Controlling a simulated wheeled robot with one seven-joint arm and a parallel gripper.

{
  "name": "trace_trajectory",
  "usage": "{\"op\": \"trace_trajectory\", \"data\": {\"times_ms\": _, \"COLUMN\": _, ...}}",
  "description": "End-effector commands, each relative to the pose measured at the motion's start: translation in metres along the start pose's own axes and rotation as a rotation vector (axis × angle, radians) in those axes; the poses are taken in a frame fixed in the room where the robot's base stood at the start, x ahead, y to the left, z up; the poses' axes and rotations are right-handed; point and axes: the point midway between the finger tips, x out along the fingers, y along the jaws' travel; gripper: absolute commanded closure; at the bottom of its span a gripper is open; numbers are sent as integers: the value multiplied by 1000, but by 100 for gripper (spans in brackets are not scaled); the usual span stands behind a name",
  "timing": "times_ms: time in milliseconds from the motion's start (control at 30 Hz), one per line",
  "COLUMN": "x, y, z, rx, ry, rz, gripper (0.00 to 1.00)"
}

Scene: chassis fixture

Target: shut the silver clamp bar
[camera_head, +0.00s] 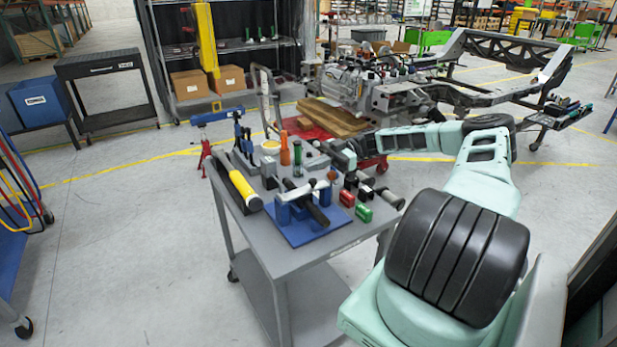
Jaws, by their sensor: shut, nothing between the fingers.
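The silver clamp bar (299,191) lies across the top of a blue fixture (313,234) near the front of the grey cart. A black cylindrical part (317,213) slants through the fixture under the bar. I cannot tell from this view how far the bar is from its shut position. My gripper (326,148) is at the end of the mint-green arm reaching in from the right. It is over the back right part of the cart, behind the bar and apart from it. It is small and dark here, shut and empty.
A vehicle chassis (480,95) stands behind.

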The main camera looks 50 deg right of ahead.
Motion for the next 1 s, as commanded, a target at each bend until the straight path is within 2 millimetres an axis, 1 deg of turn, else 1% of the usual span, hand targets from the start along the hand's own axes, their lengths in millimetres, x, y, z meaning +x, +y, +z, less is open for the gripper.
{"op": "trace_trajectory", "data": {"times_ms": 33, "x": -2, "y": 0, "z": 8, "rx": -1, "ry": -4, "rz": 0, "gripper": 100}}
{"op": "trace_trajectory", "data": {"times_ms": 300, "x": -7, "y": -1, "z": 14, "rx": 0, "ry": -8, "rz": -1, "gripper": 100}}
{"op": "trace_trajectory", "data": {"times_ms": 867, "x": -8, "y": -1, "z": 14, "rx": 1, "ry": -9, "rz": -1, "gripper": 100}}
{"op": "trace_trajectory", "data": {"times_ms": 1000, "x": -5, "y": 3, "z": 9, "rx": 0, "ry": -9, "rz": -3, "gripper": 100}}
